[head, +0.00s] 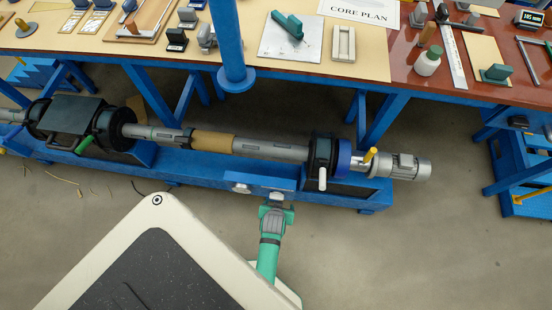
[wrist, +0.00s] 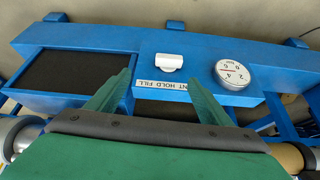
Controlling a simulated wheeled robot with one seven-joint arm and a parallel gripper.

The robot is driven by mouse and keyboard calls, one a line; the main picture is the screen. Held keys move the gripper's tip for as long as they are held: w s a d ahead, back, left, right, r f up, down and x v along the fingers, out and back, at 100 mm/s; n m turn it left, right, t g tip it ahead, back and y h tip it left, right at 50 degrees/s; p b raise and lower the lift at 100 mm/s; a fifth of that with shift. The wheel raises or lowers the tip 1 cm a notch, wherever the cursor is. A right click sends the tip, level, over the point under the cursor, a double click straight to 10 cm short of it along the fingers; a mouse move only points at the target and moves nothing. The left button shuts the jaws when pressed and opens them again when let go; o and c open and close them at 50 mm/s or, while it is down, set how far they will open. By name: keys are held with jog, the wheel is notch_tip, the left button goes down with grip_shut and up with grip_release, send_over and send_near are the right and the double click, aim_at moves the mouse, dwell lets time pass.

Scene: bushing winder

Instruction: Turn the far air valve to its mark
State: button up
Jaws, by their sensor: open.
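A small white valve handle (wrist: 169,62) sits on a blue box (wrist: 200,62) in the wrist view, above an upside-down label (wrist: 162,85) reading "…NT HOLD FILL". The handle lies roughly along the label; which mark it points to cannot be told. In the head view a small white part, seemingly this handle (head: 241,188), shows on the front of the winder's blue base. My green gripper (head: 276,206) is in front of that base. In the wrist view its two fingers (wrist: 157,74) are spread and empty, with the handle beyond and between their tips, apparently not touched.
A round white gauge (wrist: 235,75) is beside the handle. A black recessed panel (wrist: 77,71) is at left. The winder's shaft (head: 270,150) runs behind, with a white lever (head: 322,179) and a yellow handle (head: 370,154) at right.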

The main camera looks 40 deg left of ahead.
aim_at(277, 197)
jog(key=shift+n+g+h, duration=0.3)
jog(key=shift+g, duration=0.2)
jog(key=w+a+f, duration=0.1)
jog(key=f, duration=0.2)
jog(key=w+a+f, duration=0.1)
jog(key=a+f, duration=0.1)
jog(key=f, duration=0.2)
jog(key=w+a+f, duration=0.2)
jog(key=f, duration=0.1)
jog(key=shift+f, duration=0.15)
jog(key=shift+w+a+f, duration=0.1)
jog(key=shift+w+f, duration=0.25)
jog(key=shift+f, duration=0.3)
jog(key=c, duration=1)
